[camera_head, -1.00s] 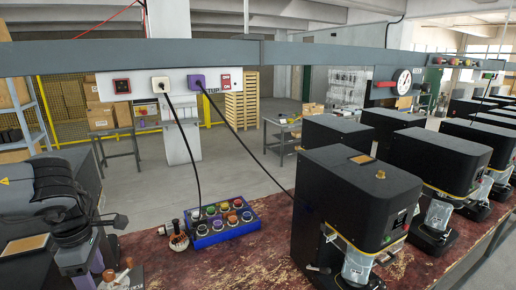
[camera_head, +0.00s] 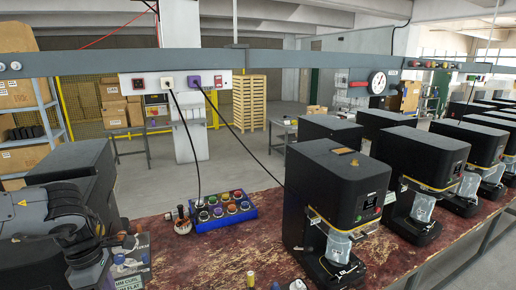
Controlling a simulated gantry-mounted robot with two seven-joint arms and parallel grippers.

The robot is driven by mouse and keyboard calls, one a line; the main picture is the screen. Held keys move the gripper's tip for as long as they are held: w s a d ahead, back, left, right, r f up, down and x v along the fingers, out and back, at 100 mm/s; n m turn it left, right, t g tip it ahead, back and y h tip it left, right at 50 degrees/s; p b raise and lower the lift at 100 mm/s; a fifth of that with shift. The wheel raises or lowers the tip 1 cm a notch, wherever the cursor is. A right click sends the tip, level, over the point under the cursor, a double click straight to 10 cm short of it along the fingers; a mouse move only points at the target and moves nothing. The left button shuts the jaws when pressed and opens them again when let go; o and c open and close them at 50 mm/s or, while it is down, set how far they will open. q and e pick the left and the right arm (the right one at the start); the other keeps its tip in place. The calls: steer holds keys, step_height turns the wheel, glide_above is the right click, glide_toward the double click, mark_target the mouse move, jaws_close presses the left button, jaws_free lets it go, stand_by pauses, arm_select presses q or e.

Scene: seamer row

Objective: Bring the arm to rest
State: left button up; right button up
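My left arm (camera_head: 45,215) comes in from the left and bends down at the near left of the bench. Its gripper (camera_head: 90,270) hangs low there, beside a printed box (camera_head: 130,265). Its fingertips are hidden or cut off, so I cannot tell whether it is open or shut, or if it holds anything. My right gripper is not in view.
A row of black seamer machines (camera_head: 335,190) fills the right of the worn red bench (camera_head: 190,265). A blue tray (camera_head: 222,222) of coloured round pieces stands mid-bench, beside a red-and-white tool (camera_head: 182,222). Small items (camera_head: 297,284) lie at the front edge. Cables hang from the rail (camera_head: 270,57).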

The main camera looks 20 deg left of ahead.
arm_select(q)
steer(key=s+d+f+n+h, duration=0.1)
steer(key=s+d+f+h, duration=0.2)
steer(key=d+f, duration=0.35)
steer(key=s+d+f+n+t+h, duration=0.1)
steer(key=s+d+f+h, duration=0.2)
steer(key=d+f, duration=0.3)
steer(key=s+d+f+n+h, duration=0.1)
steer(key=s+d+f+h, duration=0.2)
steer(key=f, duration=0.5)
steer(key=w+d+f+n+t+y, duration=0.1)
steer(key=w+d+n+t+y, duration=0.15)
steer(key=d+n+t, duration=0.5)
steer(key=w+d+n+t+y, duration=0.2)
steer(key=w+d+n+t, duration=0.1)
steer(key=d+n, duration=0.9)
steer(key=s+a+f+n+g+y, duration=0.3)
steer(key=s+a+n+g+y, duration=0.4)
steer(key=n, duration=1.3)
step_height(320, 180, up, 15)
steer(key=s+a+n+p, duration=0.1)
steer(key=p, duration=1.4)
steer(key=shift+s+a+h, duration=0.15)
steer(key=shift+s+h, duration=0.2)
steer(key=shift+s, duration=0.05)
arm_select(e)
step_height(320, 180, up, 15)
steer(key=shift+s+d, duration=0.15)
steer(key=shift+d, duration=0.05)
